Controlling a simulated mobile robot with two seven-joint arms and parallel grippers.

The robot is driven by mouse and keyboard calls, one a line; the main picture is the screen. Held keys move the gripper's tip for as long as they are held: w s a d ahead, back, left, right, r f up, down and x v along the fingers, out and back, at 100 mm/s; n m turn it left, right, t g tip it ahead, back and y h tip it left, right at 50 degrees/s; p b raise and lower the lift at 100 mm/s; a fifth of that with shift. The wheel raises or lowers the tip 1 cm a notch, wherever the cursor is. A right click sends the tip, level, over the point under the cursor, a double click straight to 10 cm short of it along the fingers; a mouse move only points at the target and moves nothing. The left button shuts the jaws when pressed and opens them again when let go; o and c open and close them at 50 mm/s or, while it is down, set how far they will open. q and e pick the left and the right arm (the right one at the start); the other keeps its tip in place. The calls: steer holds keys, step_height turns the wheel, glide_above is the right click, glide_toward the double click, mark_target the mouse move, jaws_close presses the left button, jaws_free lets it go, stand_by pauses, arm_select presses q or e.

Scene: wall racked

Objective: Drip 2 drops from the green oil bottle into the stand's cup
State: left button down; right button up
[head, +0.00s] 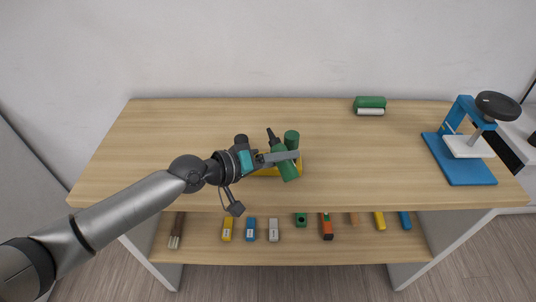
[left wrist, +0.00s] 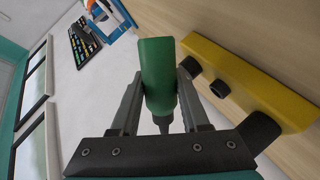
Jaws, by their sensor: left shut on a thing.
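The green oil bottle (head: 287,171) is held in my left gripper (head: 281,157) above the work table. It is tilted in the head view, with its dark nozzle toward the back left. In the left wrist view the bottle (left wrist: 158,75) sits between the two fingers (left wrist: 160,95), its nozzle toward the gripper's base. A yellow stand (head: 266,171) is partly hidden behind the gripper and bottle. The left wrist view shows the yellow stand (left wrist: 255,80) beside the bottle, apart from it, with several dark round parts. I cannot tell which is the cup. My right gripper is out of view.
A green cylinder (head: 292,138) stands close behind the bottle. A blue press (head: 465,160) stands at the right end of the table (head: 360,160). A green and white roll (head: 370,104) lies at the back. Several small items lie on the lower shelf (head: 290,250). The table's left part is clear.

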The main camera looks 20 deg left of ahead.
arm_select(q)
steer(key=shift+w+a+f+m+t, duration=0.25)
steer(key=shift+f+m+t, duration=0.1)
steer(key=shift+m, duration=0.15)
steer(key=shift+r, duration=0.1)
step_height(320, 180, up, 7)
steer(key=p, duration=0.7)
